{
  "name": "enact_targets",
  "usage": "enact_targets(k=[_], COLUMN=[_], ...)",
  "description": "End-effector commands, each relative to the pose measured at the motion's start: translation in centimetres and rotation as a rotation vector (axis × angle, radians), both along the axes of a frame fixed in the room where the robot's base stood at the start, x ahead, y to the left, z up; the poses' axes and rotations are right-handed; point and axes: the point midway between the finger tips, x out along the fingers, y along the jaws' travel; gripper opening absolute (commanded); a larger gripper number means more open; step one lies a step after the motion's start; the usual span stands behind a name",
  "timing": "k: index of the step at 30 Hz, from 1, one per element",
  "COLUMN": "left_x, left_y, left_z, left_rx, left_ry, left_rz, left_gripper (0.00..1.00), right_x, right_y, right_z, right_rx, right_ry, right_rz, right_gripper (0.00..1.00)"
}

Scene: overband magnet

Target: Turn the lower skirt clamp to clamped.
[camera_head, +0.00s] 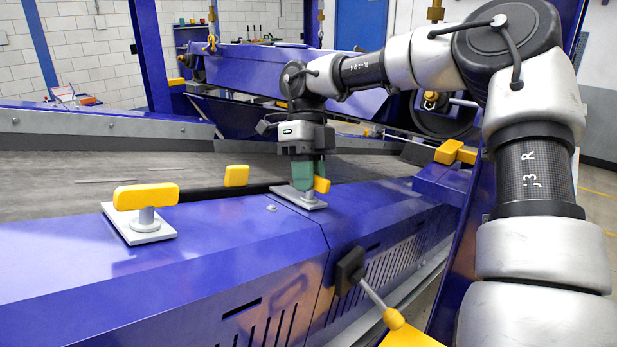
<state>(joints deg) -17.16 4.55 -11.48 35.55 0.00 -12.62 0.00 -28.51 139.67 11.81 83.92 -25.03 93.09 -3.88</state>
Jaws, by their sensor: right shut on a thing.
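My right gripper (307,184) comes down from above with green fingers. It is shut on a yellow clamp handle (322,185), and the fingers hide most of it. This clamp stands on a small grey plate (312,203) on the blue conveyor side, beside the belt. A second clamp with a long yellow handle (146,196) stands on its own grey plate (138,231) further left and nearer. I cannot tell from labels which one is the lower skirt clamp. My left gripper is not in view.
The grey belt (90,172) runs behind the clamps. A yellow block (236,176) stands at its edge. Another yellow handle (456,153) is at the right. A lever with a yellow grip (406,332) sticks out from the front side. The blue magnet housing (275,70) hangs behind.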

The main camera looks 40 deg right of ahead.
Motion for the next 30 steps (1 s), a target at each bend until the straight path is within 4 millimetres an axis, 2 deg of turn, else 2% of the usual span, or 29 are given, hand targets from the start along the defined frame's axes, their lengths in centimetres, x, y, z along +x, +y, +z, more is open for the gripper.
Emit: enact_targets(k=[3, 4, 8, 16, 20, 30], left_x=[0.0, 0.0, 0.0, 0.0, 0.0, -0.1], left_y=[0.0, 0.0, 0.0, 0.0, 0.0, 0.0], left_z=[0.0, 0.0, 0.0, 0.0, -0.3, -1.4], left_rx=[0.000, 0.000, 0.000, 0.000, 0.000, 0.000], left_ry=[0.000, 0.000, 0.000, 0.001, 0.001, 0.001], left_rz=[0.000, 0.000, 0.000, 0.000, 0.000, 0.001], left_gripper=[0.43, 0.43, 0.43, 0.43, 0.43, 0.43], right_x=[0.1, 0.1, 0.1, 0.1, 0.4, 2.4], right_y=[0.0, 0.0, 0.0, 0.0, -0.2, -1.9], right_z=[0.2, 0.2, 0.2, 0.1, 0.7, 5.9], right_rx=[0.000, 0.000, 0.000, 0.000, -0.001, -0.003], right_ry=[-0.007, -0.007, -0.005, -0.002, -0.003, -0.006], right_rz=[-0.001, -0.001, 0.000, 0.001, 0.001, -0.003], right_gripper=[0.00, 0.20, 0.38, 0.38, 0.38, 0.38])
